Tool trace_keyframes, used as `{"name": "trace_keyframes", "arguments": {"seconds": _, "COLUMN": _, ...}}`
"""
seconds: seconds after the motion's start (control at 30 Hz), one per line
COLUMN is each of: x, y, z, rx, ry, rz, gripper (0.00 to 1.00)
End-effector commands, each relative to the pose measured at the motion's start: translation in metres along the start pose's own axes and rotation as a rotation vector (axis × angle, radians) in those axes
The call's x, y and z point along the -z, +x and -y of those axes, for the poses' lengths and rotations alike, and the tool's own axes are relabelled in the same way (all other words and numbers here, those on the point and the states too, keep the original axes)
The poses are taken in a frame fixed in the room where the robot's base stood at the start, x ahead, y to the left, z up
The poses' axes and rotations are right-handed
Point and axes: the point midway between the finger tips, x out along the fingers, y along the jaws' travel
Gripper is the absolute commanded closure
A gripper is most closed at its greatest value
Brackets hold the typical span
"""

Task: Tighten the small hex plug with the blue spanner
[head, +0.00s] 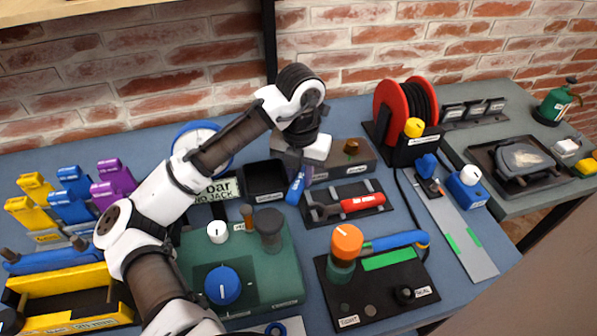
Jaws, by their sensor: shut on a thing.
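My gripper (292,164) points down at the back of the bench, shut on the blue spanner (296,188). The spanner hangs below the fingers; its upper part is hidden by the gripper. A grey-brown block (362,161) stands just to the right and behind, with a brass-brown hex plug (351,146) on its top right. The block's left part is hidden by my wrist, so I cannot tell whether another, smaller plug is there. I cannot tell whether the spanner touches the block.
A red-handled spanner (362,204) lies on a black tray in front of the block. A black open bin (265,177) is to the left. A green pump box (270,280), an orange-knobbed panel (346,244) and a red hose reel (391,108) stand around.

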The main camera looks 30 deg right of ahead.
Motion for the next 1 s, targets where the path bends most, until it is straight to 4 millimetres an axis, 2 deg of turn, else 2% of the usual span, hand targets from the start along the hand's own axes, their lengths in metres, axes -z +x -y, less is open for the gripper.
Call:
{"name": "trace_keyframes", "arguments": {"seconds": 0.33, "x": 0.000, "y": -0.002, "z": 0.000, "rx": -0.001, "ry": 0.000, "rz": 0.000, "gripper": 1.00}}
{"name": "trace_keyframes", "arguments": {"seconds": 1.0, "x": 0.000, "y": -0.030, "z": 0.000, "rx": -0.001, "ry": 0.000, "rz": 0.001, "gripper": 1.00}}
